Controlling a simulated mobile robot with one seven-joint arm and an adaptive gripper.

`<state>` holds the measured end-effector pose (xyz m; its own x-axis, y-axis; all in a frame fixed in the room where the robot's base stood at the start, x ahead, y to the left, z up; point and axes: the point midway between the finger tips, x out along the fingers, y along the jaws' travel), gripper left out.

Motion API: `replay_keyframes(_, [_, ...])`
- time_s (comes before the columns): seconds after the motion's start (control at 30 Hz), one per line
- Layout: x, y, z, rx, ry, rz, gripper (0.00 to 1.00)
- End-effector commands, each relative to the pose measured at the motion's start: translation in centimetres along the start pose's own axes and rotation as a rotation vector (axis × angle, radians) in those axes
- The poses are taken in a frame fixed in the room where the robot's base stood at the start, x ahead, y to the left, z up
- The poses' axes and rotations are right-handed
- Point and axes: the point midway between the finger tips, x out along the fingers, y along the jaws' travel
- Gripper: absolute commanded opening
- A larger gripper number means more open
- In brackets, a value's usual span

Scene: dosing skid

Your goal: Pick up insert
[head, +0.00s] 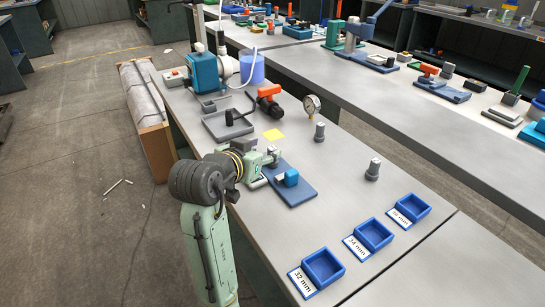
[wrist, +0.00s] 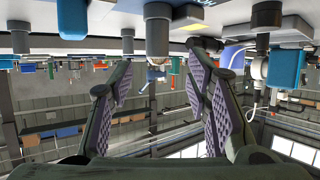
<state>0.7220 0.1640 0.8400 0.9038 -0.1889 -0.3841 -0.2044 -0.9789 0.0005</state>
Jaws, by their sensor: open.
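Two grey stepped cylindrical inserts stand upright on the bench: one beside the gauge (head: 319,131), one nearer the trays (head: 373,169). My gripper (head: 272,156) is low over the bench, left of both inserts in the head view. In the wrist view my gripper (wrist: 165,88) is open, with purple pads apart and nothing held. My wrist partly hides the bench behind it.
Blue trays labelled 32 mm (head: 325,269) and 34 mm (head: 375,235), plus a third (head: 411,208), line the bench front. A blue block (head: 291,177) sits on a blue plate (head: 296,194) beside my gripper. A pressure gauge (head: 311,105) stands behind. Bench between inserts and trays is clear.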

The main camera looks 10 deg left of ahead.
Motion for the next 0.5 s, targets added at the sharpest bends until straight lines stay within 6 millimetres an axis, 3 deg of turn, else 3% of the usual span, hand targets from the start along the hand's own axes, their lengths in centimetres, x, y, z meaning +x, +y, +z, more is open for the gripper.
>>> replay_keyframes(0.5, [5.6,0.3,0.2,0.0,0.0,-0.001,0.45])
